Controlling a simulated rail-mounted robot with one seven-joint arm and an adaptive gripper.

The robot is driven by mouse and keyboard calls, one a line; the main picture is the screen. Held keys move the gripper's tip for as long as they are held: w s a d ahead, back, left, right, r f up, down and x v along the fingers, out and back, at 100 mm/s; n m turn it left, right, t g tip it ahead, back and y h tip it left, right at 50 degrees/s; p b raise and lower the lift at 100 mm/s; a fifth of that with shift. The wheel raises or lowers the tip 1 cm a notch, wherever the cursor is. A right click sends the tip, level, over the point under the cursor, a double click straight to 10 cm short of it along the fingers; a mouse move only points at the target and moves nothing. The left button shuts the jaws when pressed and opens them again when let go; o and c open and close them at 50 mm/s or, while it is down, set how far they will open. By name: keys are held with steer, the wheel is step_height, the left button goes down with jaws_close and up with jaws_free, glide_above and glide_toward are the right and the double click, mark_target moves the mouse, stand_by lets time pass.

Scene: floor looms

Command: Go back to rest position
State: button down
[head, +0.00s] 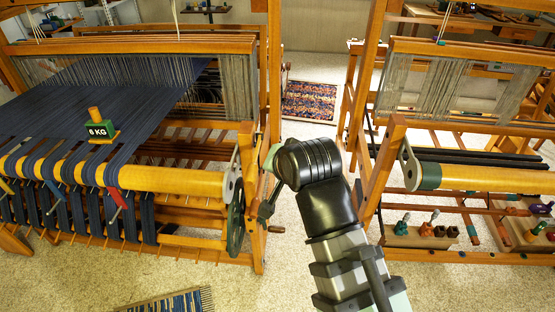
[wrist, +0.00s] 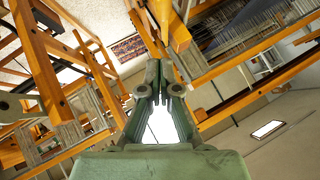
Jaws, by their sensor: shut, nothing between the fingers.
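My gripper (wrist: 159,68) shows in the wrist view, its two grey-green fingers brought together at the tips with nothing between them. A gap stays open lower down between the finger links. In the head view my arm rises from the bottom edge, and its black wrist stands between the two looms, close to the left loom's side. The left loom (head: 187,180) carries dark blue cloth, and the right loom (head: 480,178) has pale warp threads.
A dark handwheel (head: 236,216) and crank are close to my wrist. Several spools stand on a wooden block (head: 418,237) at right. A patterned rug (head: 309,101) lies in the aisle behind.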

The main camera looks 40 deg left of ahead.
steer(key=w+d+f+n+g+h, duration=0.15)
steer(key=w+d+f, duration=0.25)
steer(key=f, duration=0.7)
steer(key=w+d+f+n+h, duration=0.1)
steer(key=w+d+f+h, duration=0.25)
steer(key=f, duration=0.65)
steer(key=w+d+f+m+g+h, duration=0.1)
steer(key=w+d+f+g+h, duration=0.2)
steer(key=d+f, duration=1.5)
steer(key=s+d+f+m+g+h, duration=0.1)
steer(key=s+d+f, duration=0.3)
steer(key=d+f, duration=0.4)
steer(key=s+d+f+m+g, duration=0.2)
steer(key=s+d+f, duration=0.1)
steer(key=d+f, duration=0.55)
steer(key=s+d+f+m+g, duration=0.1)
steer(key=s+d+f+g, duration=0.1)
steer(key=s+d+f, duration=0.2)
steer(key=s+d+f+m+g, duration=0.2)
steer(key=s+d+f, duration=0.2)
steer(key=s, duration=0.7)
steer(key=shift+s+d+f+y, duration=0.25)
steer(key=shift+s+d+y, duration=0.05)
steer(key=shift+d, duration=0.8)
